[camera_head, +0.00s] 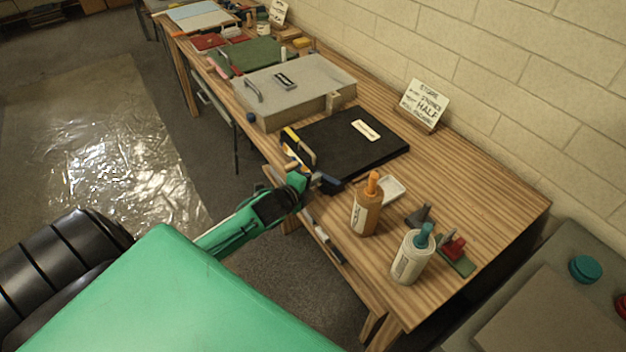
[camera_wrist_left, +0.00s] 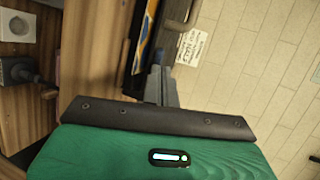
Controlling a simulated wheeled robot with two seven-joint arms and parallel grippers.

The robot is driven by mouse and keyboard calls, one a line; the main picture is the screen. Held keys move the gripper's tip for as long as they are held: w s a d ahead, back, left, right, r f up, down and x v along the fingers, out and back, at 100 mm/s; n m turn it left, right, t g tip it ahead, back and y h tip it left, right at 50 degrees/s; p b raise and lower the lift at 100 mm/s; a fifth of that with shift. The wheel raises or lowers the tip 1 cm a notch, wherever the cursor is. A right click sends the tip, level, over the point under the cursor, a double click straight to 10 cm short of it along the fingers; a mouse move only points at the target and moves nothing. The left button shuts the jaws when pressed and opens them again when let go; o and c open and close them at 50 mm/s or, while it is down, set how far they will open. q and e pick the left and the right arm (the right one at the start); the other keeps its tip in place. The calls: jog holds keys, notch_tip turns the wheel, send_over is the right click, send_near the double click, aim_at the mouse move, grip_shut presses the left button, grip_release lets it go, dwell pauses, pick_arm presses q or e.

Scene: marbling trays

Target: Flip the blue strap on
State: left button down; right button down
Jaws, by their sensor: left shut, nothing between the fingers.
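A flat black case (camera_head: 345,145) with a white label lies on the wooden table. A yellow-and-black strip stands at its left edge, with orange and blue bits below it. A dark blue piece (camera_head: 328,184), perhaps the blue strap, sticks out at the case's near corner. My left gripper (camera_head: 303,182) is at that corner, shut and empty, close beside the blue piece; I cannot tell if they touch. In the left wrist view, my shut fingers (camera_wrist_left: 161,86) are beside a blue-and-yellow strip (camera_wrist_left: 145,38) on the dark case edge. My right gripper is not in view.
A grey case (camera_head: 300,85) stands behind the black one. A sign (camera_head: 425,104) leans by the brick wall.

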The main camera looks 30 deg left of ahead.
pick_arm(q)
jog(key=shift+w+a+m+h, duration=0.3)
jog(key=shift+m+h, duration=0.15)
jog(key=shift+h, duration=0.1)
jog(key=shift+w+a+m+h, duration=0.15)
jog(key=shift+w+m+h, duration=0.1)
jog(key=shift+m+h, duration=0.25)
jog(key=shift+w+a, duration=0.2)
jog(key=shift+w, duration=0.45)
jog(key=shift+g, duration=0.3)
